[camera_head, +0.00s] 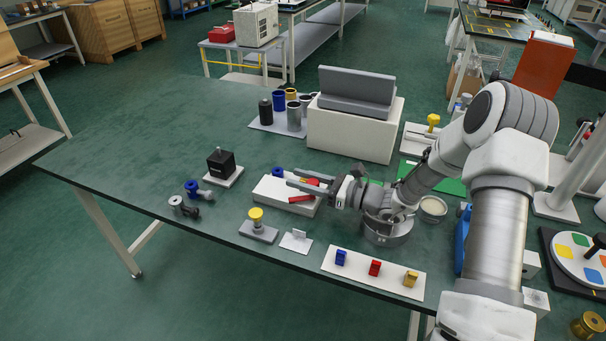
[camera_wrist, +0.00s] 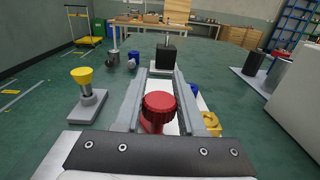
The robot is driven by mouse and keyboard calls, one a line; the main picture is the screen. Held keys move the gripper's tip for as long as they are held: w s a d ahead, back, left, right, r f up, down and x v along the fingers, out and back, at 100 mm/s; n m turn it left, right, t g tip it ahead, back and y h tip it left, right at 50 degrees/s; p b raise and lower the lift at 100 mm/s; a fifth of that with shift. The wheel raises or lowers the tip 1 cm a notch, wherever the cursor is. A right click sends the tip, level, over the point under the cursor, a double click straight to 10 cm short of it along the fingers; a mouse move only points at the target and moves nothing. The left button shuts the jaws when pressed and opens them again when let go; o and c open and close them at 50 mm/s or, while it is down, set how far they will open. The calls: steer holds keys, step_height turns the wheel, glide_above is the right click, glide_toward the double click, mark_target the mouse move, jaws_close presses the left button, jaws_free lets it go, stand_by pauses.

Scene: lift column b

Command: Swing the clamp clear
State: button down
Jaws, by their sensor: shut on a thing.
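A white block (camera_head: 265,191) lies on the green bench, with red, blue and yellow parts on top. A red bar (camera_head: 301,198) lies along its front right part; I cannot tell whether it is the clamp's arm. My gripper (camera_head: 291,178) reaches over the block from the right, its fingers pointing left. In the wrist view my gripper (camera_wrist: 165,76) has a round ribbed red knob (camera_wrist: 159,104) between its fingers and is shut on it. The fingers hide part of the block and whatever is under the knob.
A black cube on a plate (camera_head: 221,164) stands behind left. A yellow-topped post (camera_head: 256,218) and a small grey plate (camera_head: 296,240) stand in front. A white strip (camera_head: 350,273) holds coloured pieces. A large white box (camera_head: 355,130) stands behind.

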steer(key=n+g, duration=0.2)
steer(key=g, duration=0.1)
steer(key=n+g+y, duration=0.1)
steer(key=g, duration=0.1)
steer(key=s+n+g, duration=0.1)
steer(key=n+g, duration=0.1)
steer(key=g, duration=0.1)
steer(key=shift+s+a+n+g+y, duration=0.1)
steer(key=shift+n+g+y, duration=0.2)
steer(key=n+g, duration=0.2)
steer(key=g, duration=0.1)
steer(key=s+n+g+h+b, duration=0.1)
steer(key=n+g, duration=0.1)
steer(key=g, duration=0.1)
steer(key=shift+h, duration=0.3)
steer(key=shift+s+d+n+g+h+b, duration=0.15)
steer(key=shift+n+g+h, duration=0.2)
steer(key=shift+n+g, duration=0.25)
steer(key=shift+s+d+n+g+h+b, duration=0.15)
steer(key=shift+n+g+h, duration=0.25)
steer(key=shift+g, duration=0.4)
steer(key=shift+r, duration=0.1)
steer(key=c, duration=0.5)
jaws_free()
steer(key=s+d+r+p, duration=0.3)
steer(key=d+r+p, duration=0.1)
steer(key=d+r, duration=0.7)
steer(key=shift+s+p, duration=0.2)
steer(key=shift+p, duration=0.1)
